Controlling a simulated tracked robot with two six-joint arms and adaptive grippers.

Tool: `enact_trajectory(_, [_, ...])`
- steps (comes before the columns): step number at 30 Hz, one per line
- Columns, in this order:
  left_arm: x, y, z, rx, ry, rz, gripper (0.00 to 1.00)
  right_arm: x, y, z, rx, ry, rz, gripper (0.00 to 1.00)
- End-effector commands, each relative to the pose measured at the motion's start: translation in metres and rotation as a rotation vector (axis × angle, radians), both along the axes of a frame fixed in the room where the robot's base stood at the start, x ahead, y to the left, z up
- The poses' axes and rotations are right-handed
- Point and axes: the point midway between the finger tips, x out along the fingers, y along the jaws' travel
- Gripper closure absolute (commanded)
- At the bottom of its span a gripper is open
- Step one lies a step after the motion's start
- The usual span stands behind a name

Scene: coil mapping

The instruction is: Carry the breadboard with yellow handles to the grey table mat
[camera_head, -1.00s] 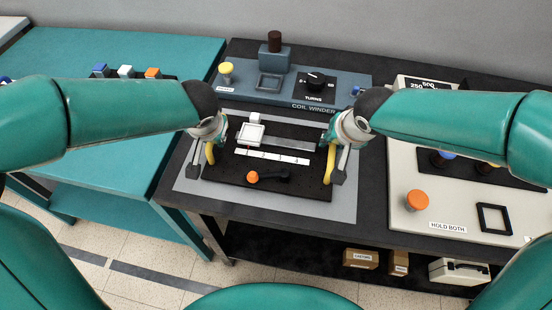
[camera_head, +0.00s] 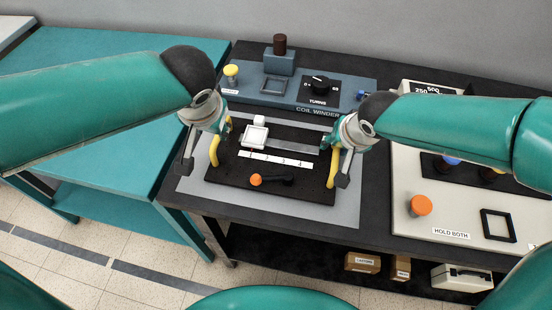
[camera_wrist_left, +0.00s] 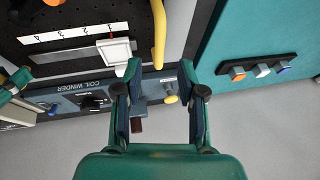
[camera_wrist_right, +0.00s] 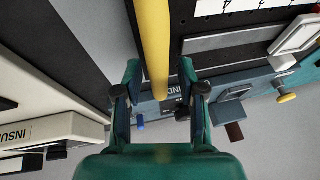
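The black breadboard (camera_head: 300,191) with yellow handles lies flat on the grey table mat (camera_head: 343,212), with mat showing around it. It carries a white square part, a grey bar, a numbered strip and an orange-knobbed lever. My left gripper (camera_head: 207,142) is open near the left yellow handle (camera_head: 214,152); in the left wrist view that handle (camera_wrist_left: 159,35) is outside the fingers (camera_wrist_left: 162,75). My right gripper (camera_head: 336,157) is at the right yellow handle (camera_head: 331,171). In the right wrist view that handle (camera_wrist_right: 154,45) passes between the spread fingers (camera_wrist_right: 160,75), with gaps beside it.
The coil winder (camera_head: 300,92) stands behind the mat on the dark table. A pale panel (camera_head: 405,232) with an orange button (camera_head: 420,205) is to the right. A teal table (camera_head: 110,60) is on the left. Boxes (camera_head: 362,262) sit on the lower shelf.

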Motion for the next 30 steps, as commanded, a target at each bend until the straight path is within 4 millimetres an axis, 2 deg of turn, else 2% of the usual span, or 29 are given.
enact_trajectory(3, [-0.006, -0.002, 0.014, -0.001, -0.002, 0.001, 0.60, 0.000, 0.000, 0.000, 0.000, 0.000, 0.000, 0.60])
enact_trajectory(10, [-0.009, -0.003, 0.020, 0.000, 0.001, 0.000, 0.60, -0.004, -0.002, 0.013, 0.000, -0.004, -0.002, 0.60])
enact_trajectory(24, [-0.009, -0.002, 0.020, 0.000, 0.001, 0.000, 0.60, -0.040, -0.011, 0.091, 0.001, -0.004, 0.001, 0.60])
enact_trajectory(30, [-0.009, -0.002, 0.020, 0.000, 0.001, 0.000, 0.60, -0.048, -0.014, 0.106, 0.000, 0.000, 0.001, 0.60])
